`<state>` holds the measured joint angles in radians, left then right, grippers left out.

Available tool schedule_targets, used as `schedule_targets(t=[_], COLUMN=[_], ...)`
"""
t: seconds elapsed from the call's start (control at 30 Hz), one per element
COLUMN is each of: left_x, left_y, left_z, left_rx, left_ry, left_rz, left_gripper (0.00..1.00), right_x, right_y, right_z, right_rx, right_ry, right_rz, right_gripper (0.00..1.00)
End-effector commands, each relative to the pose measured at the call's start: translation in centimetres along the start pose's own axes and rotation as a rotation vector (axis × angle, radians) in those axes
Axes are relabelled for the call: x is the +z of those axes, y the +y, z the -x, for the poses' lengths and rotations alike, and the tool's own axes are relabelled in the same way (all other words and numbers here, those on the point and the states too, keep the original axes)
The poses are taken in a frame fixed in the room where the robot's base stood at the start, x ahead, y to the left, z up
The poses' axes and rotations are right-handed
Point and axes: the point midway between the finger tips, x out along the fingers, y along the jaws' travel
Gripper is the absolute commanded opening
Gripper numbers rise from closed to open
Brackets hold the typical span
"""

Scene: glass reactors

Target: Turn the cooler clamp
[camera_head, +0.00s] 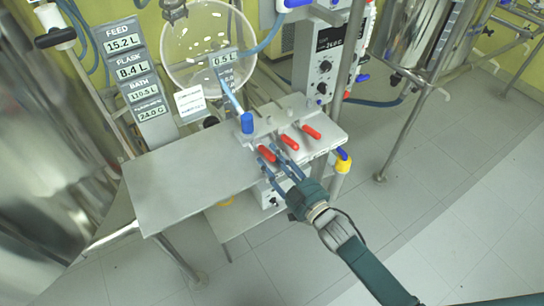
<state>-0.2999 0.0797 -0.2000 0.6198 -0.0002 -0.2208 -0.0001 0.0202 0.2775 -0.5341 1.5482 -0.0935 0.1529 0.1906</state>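A row of three red clamp handles stands on a grey metal block (325,112) at the right end of the bench. They are the near-left handle (266,153), the middle handle (290,142) and the far-right handle (311,131). I cannot tell which one is the cooler clamp. My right gripper (271,161) reaches in from the lower right. Its fingers are apart, with the tips close beside the near-left red handle; contact cannot be told. My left gripper is not in view.
A blue-capped fitting (247,122) stands left of the handles. The grey bench top (185,185) is bare on its left. A round glass vessel (208,45), a display panel (145,85) and a control box (325,60) stand behind. A yellow-and-blue valve (343,160) is at the right.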

Motion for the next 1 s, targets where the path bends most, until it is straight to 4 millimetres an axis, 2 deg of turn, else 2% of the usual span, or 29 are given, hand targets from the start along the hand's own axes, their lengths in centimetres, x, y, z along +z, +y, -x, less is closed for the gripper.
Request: schedule_targets(t=[0.37, 0.53, 0.83, 1.0], left_x=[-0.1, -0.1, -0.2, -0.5], left_y=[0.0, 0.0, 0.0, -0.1], left_z=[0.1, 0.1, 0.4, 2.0], left_rx=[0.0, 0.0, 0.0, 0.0], left_ry=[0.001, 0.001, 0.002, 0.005], left_rz=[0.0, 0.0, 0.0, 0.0], left_gripper=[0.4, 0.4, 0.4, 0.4], right_x=[0.0, 0.0, -0.4, -1.4], right_y=[-0.1, -0.1, -0.1, 0.0], right_z=[-0.6, -0.6, -0.8, -2.0], right_rx=[-0.001, -0.001, -0.003, -0.011], right_ry=[0.0, 0.001, -0.002, -0.043], right_rz=[0.0, 0.0, -0.001, -0.003], right_gripper=[0.34, 0.01, 0.0, 0.0])
